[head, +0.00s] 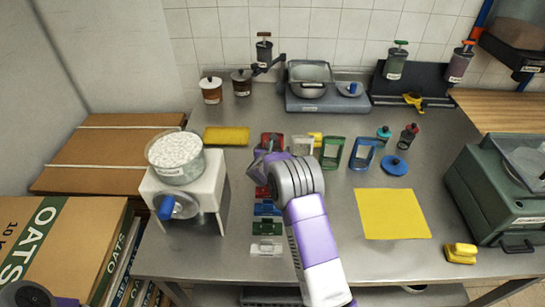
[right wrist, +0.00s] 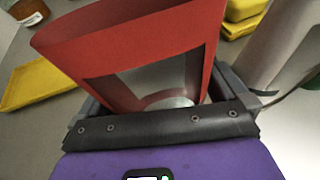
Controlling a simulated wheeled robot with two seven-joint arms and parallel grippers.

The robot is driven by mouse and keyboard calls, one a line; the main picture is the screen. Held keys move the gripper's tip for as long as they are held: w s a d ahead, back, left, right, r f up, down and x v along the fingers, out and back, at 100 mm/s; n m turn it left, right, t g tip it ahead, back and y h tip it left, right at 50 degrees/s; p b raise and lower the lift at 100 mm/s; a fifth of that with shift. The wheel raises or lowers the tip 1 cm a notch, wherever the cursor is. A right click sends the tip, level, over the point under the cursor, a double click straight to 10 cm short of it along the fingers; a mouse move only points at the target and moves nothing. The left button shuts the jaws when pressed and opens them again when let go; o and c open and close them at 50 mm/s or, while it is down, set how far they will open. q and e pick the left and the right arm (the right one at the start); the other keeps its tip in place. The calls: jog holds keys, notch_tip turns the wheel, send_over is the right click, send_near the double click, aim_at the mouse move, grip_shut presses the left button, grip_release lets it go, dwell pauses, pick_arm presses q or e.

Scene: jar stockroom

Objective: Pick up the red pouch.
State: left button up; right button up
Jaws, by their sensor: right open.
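The red pouch (head: 271,140) stands upright on the steel table, left of a white pouch (head: 301,145). Its front has a dark-framed clear window, seen large in the right wrist view (right wrist: 130,40). My right gripper (head: 262,156) is at the pouch, partly hiding its lower part in the head view. In the right wrist view its fingers (right wrist: 165,97) are apart, one on each side of the pouch. Whether they touch it I cannot tell.
Green (head: 332,152) and blue (head: 362,154) pouches stand to the right. A yellow tray (head: 226,136) lies left of the red pouch. A white dispenser (head: 205,190) stands front left. Coloured clips (head: 267,228) lie under my arm. A yellow mat (head: 392,214) is bare.

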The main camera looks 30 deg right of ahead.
jog(key=c, duration=0.8)
